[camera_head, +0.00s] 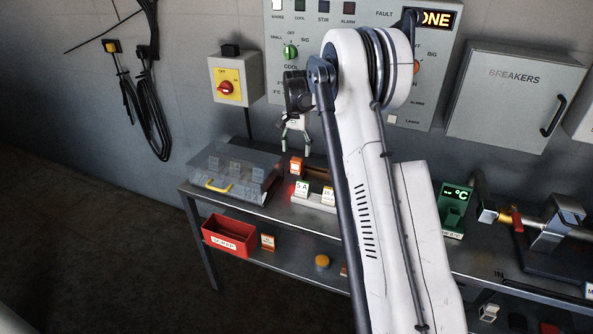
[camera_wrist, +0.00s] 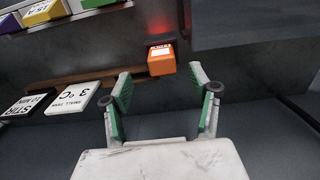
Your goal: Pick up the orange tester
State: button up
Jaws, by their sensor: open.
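The orange tester (camera_head: 296,165) is a small orange block at the back of the bench's upper shelf, with a red glow beside it. In the wrist view the tester (camera_wrist: 161,62) shows a pale label and a dark end, just beyond the fingertips and roughly centred between them. My gripper (camera_head: 296,140) hangs above the tester, fingers down. In the wrist view my gripper (camera_wrist: 161,85) is open and empty, its green-padded fingers apart. I cannot tell the exact gap to the tester.
White label blocks (camera_head: 303,191) stand near the tester. A clear-lidded box with a yellow handle (camera_head: 218,187) is to the left. A red scrap bin (camera_head: 229,236) sits on the lower shelf. A green °C device (camera_head: 454,207) stands at right. A control panel (camera_head: 283,79) is behind.

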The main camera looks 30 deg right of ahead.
aim_at(297, 159)
notch_tip(297, 159, down, 3)
jog(key=shift+r, duration=0.15)
jog(key=shift+w+d+f+b, duration=0.1)
jog(key=shift+f+b, duration=0.05)
jog(key=shift+f, duration=0.75)
jog(key=shift+w+d+f+b, duration=0.1)
jog(key=shift+w+f, duration=0.05)
jog(key=shift+f, duration=0.7)
jog(key=shift+w+d+f+b, duration=0.1)
jog(key=shift+f+b, duration=0.05)
jog(key=shift+f, duration=0.75)
jog(key=c, duration=1.3)
jog(key=shift+o, duration=0.2)
jog(key=shift+r, duration=0.15)
